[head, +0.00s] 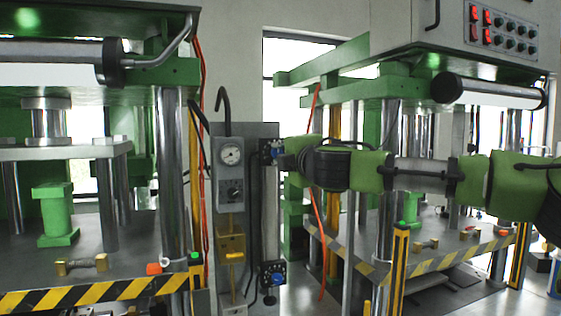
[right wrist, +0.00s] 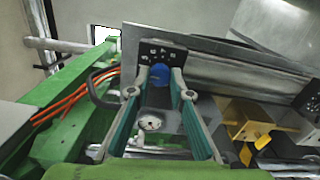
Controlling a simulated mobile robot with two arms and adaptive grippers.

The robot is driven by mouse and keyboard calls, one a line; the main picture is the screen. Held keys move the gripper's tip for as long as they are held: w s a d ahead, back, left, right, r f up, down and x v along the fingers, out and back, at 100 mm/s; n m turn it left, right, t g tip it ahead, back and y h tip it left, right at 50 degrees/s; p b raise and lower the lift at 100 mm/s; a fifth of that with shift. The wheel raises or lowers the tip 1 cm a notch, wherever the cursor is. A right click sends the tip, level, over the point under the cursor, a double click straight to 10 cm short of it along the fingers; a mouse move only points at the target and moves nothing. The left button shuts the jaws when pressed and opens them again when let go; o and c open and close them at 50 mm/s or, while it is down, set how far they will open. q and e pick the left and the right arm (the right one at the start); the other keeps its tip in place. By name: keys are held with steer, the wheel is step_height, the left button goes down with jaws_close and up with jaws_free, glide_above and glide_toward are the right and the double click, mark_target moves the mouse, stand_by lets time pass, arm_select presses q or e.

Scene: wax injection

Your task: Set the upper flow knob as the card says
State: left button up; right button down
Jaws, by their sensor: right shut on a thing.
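The upper flow knob is blue and shows in the head view (head: 276,152) at the top of a vertical clear tube (head: 270,215) on a grey panel. In the right wrist view the knob (right wrist: 160,71) sits between the two fingertips, against a black plate. My right gripper (head: 285,160) reaches in from the right and is shut on this knob; it also shows in the right wrist view (right wrist: 160,82). A second blue knob (head: 277,279) is at the tube's lower end, clear of the gripper. The knob's pointer and scale cannot be read. I cannot make out the card. My left gripper is out of view.
A round gauge (head: 231,156) and a yellow valve block (head: 231,246) sit left of the tube. Green presses stand on both sides, with striped front edges (head: 90,295). Orange hoses (head: 201,150) hang beside the panel. A control box with buttons (head: 500,30) is at upper right.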

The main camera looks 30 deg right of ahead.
steer(key=m+b, duration=0.2)
steer(key=m, duration=0.3)
steer(key=shift+m, duration=0.3)
stand_by(0.4)
steer(key=c, duration=1.8)
jaws_free()
steer(key=shift+c, duration=0.2)
steer(key=shift+s, duration=0.15)
steer(key=v, duration=1.1)
steer(key=shift+s, duration=0.35)
